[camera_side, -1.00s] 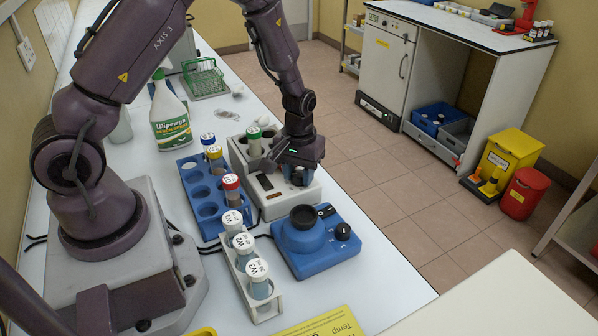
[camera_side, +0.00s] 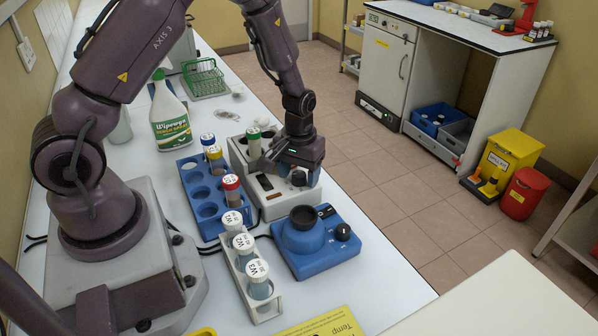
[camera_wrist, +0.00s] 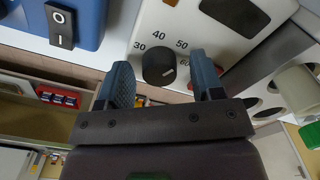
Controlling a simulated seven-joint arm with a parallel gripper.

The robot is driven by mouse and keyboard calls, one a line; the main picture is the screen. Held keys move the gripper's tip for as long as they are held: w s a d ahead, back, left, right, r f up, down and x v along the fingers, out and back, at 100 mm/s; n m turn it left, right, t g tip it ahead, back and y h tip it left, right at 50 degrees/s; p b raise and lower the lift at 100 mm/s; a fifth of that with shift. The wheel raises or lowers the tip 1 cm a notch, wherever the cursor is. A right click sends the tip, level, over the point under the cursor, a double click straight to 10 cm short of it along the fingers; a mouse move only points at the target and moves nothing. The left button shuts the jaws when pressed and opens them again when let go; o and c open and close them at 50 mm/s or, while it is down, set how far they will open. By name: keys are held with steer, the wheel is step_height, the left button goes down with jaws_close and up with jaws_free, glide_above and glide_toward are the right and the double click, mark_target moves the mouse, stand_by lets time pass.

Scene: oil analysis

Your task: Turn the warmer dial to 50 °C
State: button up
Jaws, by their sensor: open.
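The warmer is a pale block (camera_side: 275,207) on the bench, with a green-capped vial (camera_side: 254,146) standing in it. Its black dial (camera_wrist: 158,68) shows in the wrist view, with 30, 40, 50 and 60 printed around it. A small mark shows on the dial's lower right, but the setting cannot be read surely. My gripper (camera_wrist: 160,62) is open, with one blue-grey finger on each side of the dial in the picture. Gaps show between dial and fingers. In the side view my gripper (camera_side: 299,174) is over the warmer's front end, with the dial (camera_side: 298,179) partly visible under it.
A blue mixer (camera_side: 310,250) with its own knob stands just in front of the warmer. A blue rack (camera_side: 205,210) with capped vials and a white rack (camera_side: 245,285) of vials stand to the left. A spray bottle (camera_side: 170,120) stands behind.

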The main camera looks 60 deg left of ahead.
mark_target(297, 175)
step_height(297, 175, up, 13)
stand_by(0.5)
steer(key=s+d+r+m+t, duration=0.2)
steer(key=s+d+r+m, duration=0.1)
steer(key=s+r, duration=0.5)
steer(key=s+d+r+m+t, duration=0.3)
steer(key=s+d+r+m, duration=0.1)
steer(key=s+r, duration=0.4)
steer(key=shift+s+d+t, duration=0.3)
steer(key=shift+d, duration=0.15)
